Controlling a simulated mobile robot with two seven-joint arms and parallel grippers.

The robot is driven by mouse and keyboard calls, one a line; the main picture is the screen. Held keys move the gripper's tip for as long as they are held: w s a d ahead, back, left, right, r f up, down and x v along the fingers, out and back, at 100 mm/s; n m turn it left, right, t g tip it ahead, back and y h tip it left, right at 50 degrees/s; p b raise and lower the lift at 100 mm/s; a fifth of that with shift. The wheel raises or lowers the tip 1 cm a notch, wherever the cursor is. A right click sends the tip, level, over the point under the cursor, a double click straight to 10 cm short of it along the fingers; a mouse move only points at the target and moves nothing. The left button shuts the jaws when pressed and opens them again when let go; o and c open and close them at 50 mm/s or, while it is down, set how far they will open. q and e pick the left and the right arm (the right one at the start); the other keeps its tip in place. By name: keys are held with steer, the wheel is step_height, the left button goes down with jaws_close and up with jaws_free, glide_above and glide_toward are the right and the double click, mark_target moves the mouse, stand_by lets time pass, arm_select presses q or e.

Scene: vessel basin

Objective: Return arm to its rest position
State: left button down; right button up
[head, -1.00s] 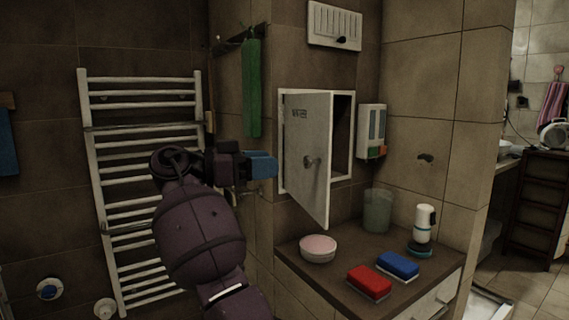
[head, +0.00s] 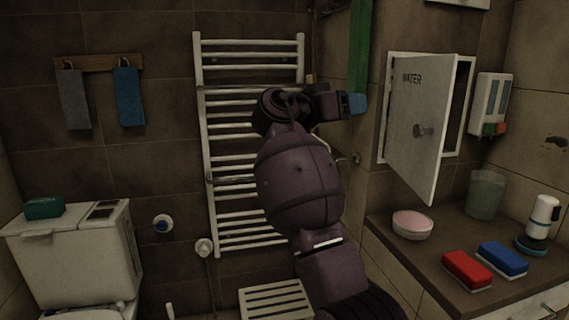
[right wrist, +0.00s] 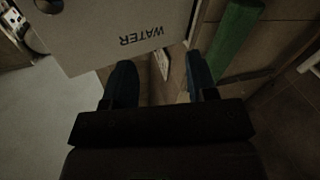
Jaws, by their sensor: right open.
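My right arm rises from the bottom middle of the head view. Its gripper (head: 356,104) is held up in front of the towel radiator's right side and the wall corner, left of the white cabinet door. In the right wrist view its two blue fingers (right wrist: 158,85) are spread apart with nothing between them. The cabinet door (head: 421,125), marked WATER, stands open, and it also shows close by in the right wrist view (right wrist: 115,25). My left gripper is not in view.
The white towel radiator (head: 250,41) is on the wall behind the arm. A counter (head: 420,255) at right carries a pink-topped bowl (head: 412,225), a red sponge (head: 467,268), a blue sponge (head: 503,259) and a tumbler (head: 486,194).

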step_height(320, 180, down, 7)
steer(key=w+a+n+t+y+p, duration=0.1)
steer(key=w+n+t+y+p, duration=0.1)
steer(key=n+t+y, duration=0.75)
steer(key=s+d+f+n+y+p, duration=0.3)
steer(key=s+f+y, duration=0.55)
steer(key=f, duration=0.65)
arm_select(q)
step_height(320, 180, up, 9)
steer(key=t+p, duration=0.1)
steer(key=p, duration=0.3)
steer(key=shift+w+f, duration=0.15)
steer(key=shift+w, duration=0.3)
arm_select(e)
steer(key=s+d+f+g, duration=0.2)
steer(key=s+f, duration=0.7)
steer(key=s, duration=0.5)
steer(key=s+d+f+m+g+h, duration=0.1)
steer(key=s+d+f, duration=0.4)
steer(key=s, duration=0.9)
steer(key=s+d+f+m+g+h, duration=0.1)
steer(key=s+d+f+g, duration=0.3)
steer(key=s+f, duration=0.8)
steer(key=s, duration=0.3)
steer(key=shift+d+f, duration=0.15)
steer(key=shift+f, duration=0.2)
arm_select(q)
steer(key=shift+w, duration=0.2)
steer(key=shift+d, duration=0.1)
